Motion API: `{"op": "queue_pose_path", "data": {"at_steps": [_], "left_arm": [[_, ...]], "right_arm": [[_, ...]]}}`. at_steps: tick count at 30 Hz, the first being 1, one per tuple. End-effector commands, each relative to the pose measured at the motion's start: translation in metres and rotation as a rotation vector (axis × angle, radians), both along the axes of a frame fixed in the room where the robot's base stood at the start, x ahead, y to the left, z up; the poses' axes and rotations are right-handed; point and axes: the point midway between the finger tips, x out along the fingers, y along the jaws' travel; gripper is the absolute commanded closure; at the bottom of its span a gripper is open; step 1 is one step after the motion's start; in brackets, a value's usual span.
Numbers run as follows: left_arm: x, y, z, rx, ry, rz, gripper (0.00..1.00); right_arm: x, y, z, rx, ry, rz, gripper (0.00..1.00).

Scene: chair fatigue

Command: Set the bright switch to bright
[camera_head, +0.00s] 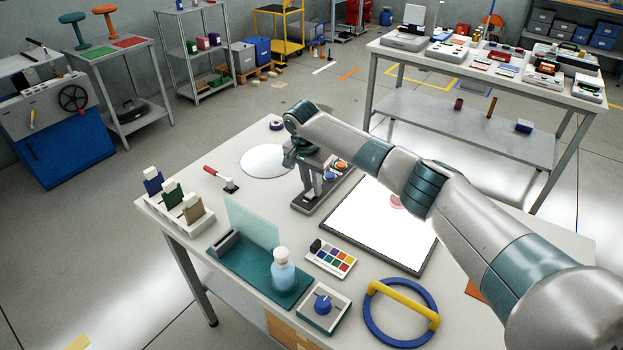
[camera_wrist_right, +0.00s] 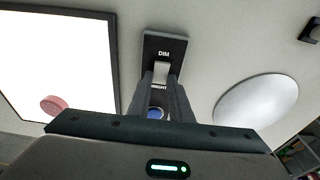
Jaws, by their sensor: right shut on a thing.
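The bright switch is a dark plate (camera_wrist_right: 163,47) with a pale lever (camera_wrist_right: 161,72) between the labels DIM and BRIGHT in the right wrist view. My right gripper (camera_wrist_right: 163,82) is shut on the lever, with one finger on each side. The BRIGHT label is partly covered by the fingers. In the head view my right gripper (camera_head: 309,184) reaches down onto the dark switch base (camera_head: 303,206), and the lever is hidden there. My left gripper is in neither view.
A glowing white panel (camera_head: 388,238) with a pink disc lies right of the switch. A white round plate (camera_head: 263,161) lies behind it. A blue and an orange knob (camera_head: 342,165) are close by. A paint palette (camera_head: 331,258) and bottle (camera_head: 283,275) stand in front.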

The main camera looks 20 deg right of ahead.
Motion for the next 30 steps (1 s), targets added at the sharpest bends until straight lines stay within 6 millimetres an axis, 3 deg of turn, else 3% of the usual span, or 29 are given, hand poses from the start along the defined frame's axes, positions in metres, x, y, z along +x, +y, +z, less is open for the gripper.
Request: {"op": "queue_pose_path", "data": {"at_steps": [2, 13, 14, 16, 30], "left_arm": [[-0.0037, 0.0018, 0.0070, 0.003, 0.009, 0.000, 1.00], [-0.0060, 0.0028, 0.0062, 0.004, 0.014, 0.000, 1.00], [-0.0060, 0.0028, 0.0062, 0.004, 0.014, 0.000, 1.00], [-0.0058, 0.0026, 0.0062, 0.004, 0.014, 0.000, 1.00], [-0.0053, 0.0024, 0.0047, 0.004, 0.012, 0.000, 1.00]], "right_arm": [[0.0013, -0.0005, 0.0042, 0.023, 0.012, -0.003, 1.00], [0.0013, -0.0013, 0.0009, 0.035, 0.022, 0.000, 1.00], [0.0014, -0.0014, 0.0010, 0.035, 0.022, 0.000, 0.77], [0.0012, -0.0014, 0.0008, 0.035, 0.022, 0.000, 0.62], [0.0005, -0.0006, 0.0057, 0.034, 0.023, 0.000, 0.62]]}}
